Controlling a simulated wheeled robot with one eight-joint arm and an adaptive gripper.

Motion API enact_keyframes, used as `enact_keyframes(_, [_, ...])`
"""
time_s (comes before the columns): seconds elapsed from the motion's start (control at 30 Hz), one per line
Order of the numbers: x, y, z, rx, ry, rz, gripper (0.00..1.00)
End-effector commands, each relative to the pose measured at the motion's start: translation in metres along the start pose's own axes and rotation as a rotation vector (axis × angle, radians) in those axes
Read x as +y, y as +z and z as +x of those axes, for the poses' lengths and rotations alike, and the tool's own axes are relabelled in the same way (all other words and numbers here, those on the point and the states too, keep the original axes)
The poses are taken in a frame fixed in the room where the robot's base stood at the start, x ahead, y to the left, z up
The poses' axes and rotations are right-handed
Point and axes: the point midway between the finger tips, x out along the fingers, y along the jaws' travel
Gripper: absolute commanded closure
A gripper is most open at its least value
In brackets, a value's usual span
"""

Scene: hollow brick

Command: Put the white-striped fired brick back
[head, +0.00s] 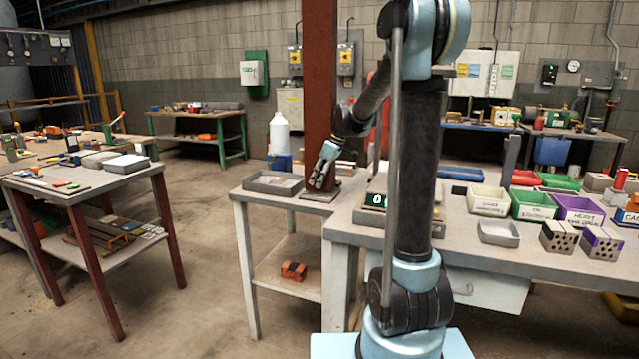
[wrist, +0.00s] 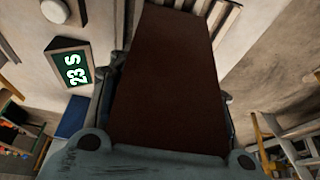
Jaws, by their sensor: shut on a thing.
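My gripper (head: 322,172) is above the left end of the workbench, in front of the red-brown column. In the wrist view, a plain dark brown block (wrist: 165,80) fills the space between the fingers, and the gripper is shut on it. No white stripe shows on its visible face, so I cannot tell whether it is the white-striped brick. In the head view the held block cannot be made out. On the right of the bench stand a hollow brick with holes in its end (head: 558,238) and a purple-striped hollow brick (head: 601,244).
A shallow grey tray (head: 273,183) lies left of the gripper. White, green and purple bins (head: 489,201) line the bench. The red-brown column (head: 319,70) is an obstacle.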

Motion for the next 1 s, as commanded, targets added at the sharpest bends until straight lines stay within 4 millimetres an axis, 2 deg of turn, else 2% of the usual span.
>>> enact_keyframes(0.13, [-0.0001, 0.0043, 0.0100, 0.000, 0.000, 0.000, 0.93])
enact_keyframes(0.47, [-0.0002, 0.0050, 0.0117, 0.000, 0.000, 0.000, 0.93])
enact_keyframes(0.5, [-0.0002, 0.0051, 0.0118, 0.000, 0.000, 0.000, 0.48])
enact_keyframes(0.57, [-0.0002, 0.0050, 0.0117, 0.000, 0.000, 0.000, 0.34])
enact_keyframes(1.0, [-0.0002, 0.0043, 0.0074, 0.000, 0.000, 0.000, 0.34])
